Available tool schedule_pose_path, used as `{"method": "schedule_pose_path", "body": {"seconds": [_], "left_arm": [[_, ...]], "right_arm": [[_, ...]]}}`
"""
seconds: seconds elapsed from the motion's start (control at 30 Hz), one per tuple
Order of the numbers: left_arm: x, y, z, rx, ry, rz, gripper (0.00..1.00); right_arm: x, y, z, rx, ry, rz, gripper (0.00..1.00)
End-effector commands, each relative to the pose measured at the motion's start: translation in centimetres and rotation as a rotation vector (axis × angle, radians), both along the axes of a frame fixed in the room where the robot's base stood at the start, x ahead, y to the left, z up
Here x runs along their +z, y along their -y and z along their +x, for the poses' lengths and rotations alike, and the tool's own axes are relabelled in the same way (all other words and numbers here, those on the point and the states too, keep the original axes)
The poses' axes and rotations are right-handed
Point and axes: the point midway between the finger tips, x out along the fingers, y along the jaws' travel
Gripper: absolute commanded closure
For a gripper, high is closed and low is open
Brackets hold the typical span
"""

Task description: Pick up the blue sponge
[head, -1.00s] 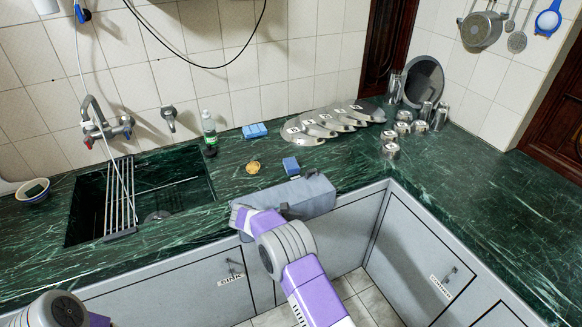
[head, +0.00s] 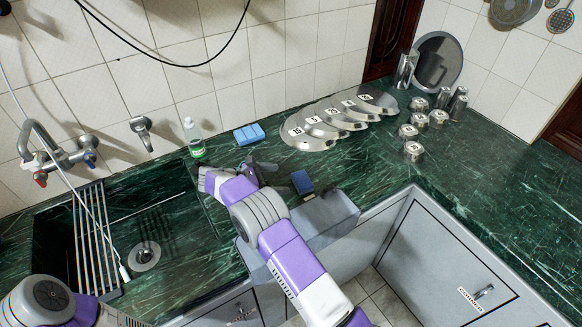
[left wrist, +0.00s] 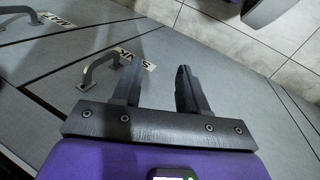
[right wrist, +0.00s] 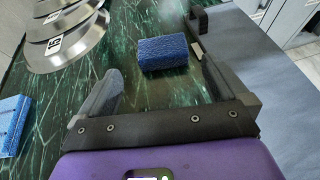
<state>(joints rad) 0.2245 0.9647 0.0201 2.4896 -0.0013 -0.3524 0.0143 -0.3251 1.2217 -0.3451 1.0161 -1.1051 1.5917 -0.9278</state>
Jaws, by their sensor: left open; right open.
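A dark blue sponge (head: 302,182) lies on the green marble counter. In the right wrist view the sponge (right wrist: 165,53) is ahead, between the lines of the two fingers and near the right fingertip; contact cannot be told. My right gripper (head: 262,170) is open and empty, over the counter to the left of this sponge in the head view. A second, lighter blue sponge (head: 249,134) lies by the wall; it shows at the left edge of the right wrist view (right wrist: 12,125). My left gripper (left wrist: 157,85) is open and empty before the cabinet fronts.
Overlapping metal plates (head: 308,132) and several steel cups (head: 413,151) stand to the right. A clear bottle (head: 194,138) stands beside the sink (head: 150,225). A grey box-like block (head: 335,215) is at the counter's front edge.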

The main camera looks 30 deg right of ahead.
Motion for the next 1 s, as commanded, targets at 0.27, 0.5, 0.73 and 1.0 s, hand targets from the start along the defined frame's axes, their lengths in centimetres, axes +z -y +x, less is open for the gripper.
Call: {"method": "schedule_pose_path", "body": {"seconds": [0.27, 0.5, 0.73, 1.0], "left_arm": [[-0.7, 0.0, -0.1, 0.000, -0.002, 0.000, 0.57], [-1.1, 0.0, -0.1, 0.000, -0.002, 0.000, 0.57], [-2.0, 0.0, -0.1, 0.001, -0.001, 0.000, 0.57], [-2.4, 0.0, -0.1, 0.000, -0.001, 0.000, 0.57]], "right_arm": [[-1.2, 2.8, -0.3, -0.004, -0.002, -0.001, 0.00], [-2.2, 5.2, -0.5, -0.001, 0.001, 0.000, 0.00], [-3.9, 9.0, -1.0, -0.004, -0.001, 0.001, 0.00], [-4.6, 11.1, -1.1, 0.000, 0.001, 0.001, 0.00]]}}
